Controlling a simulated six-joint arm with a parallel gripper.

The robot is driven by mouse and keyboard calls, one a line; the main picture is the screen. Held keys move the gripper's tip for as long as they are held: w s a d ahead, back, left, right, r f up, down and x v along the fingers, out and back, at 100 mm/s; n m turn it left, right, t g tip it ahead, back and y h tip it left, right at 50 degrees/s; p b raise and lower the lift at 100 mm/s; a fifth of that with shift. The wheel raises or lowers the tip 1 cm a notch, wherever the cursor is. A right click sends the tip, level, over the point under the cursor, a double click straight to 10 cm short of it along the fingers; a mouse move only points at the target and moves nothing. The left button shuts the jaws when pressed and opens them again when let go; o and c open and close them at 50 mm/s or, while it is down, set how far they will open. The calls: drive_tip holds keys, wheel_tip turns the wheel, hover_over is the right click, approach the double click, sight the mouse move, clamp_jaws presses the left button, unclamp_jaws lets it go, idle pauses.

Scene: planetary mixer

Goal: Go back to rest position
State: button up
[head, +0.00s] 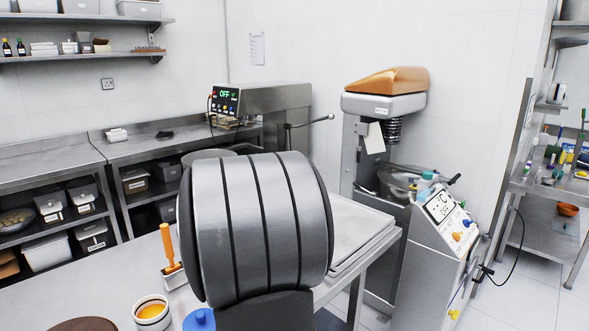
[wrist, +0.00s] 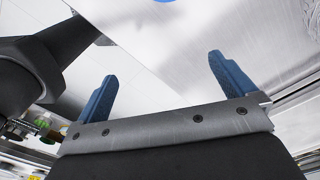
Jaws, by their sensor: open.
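My gripper (wrist: 163,68) shows in the wrist view with its two blue fingers wide apart and nothing between them. Beyond the fingers is a bare, shiny metal surface (wrist: 190,50), with white floor or wall tiles to its left. The gripper itself does not show in the head view. There, a large grey banded part of my own arm fills the middle and hides part of the table. The planetary mixer (head: 383,108) stands behind to the right, with an orange-brown top and a metal bowl (head: 400,180) low on it.
A steel table (head: 110,285) in front carries an orange-handled tool (head: 169,248), a cup (head: 152,312), a blue round item (head: 199,320) and trays (head: 350,240). A control panel (head: 445,208) stands at right. A machine reading OFF (head: 225,100) and shelves stand behind.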

drive_tip(key=w+a+f, duration=0.1)
drive_tip(key=a+f, duration=0.2)
drive_tip(key=a, duration=2.1)
drive_tip(key=shift+w, duration=0.2)
drive_tip(key=shift+f, duration=0.1)
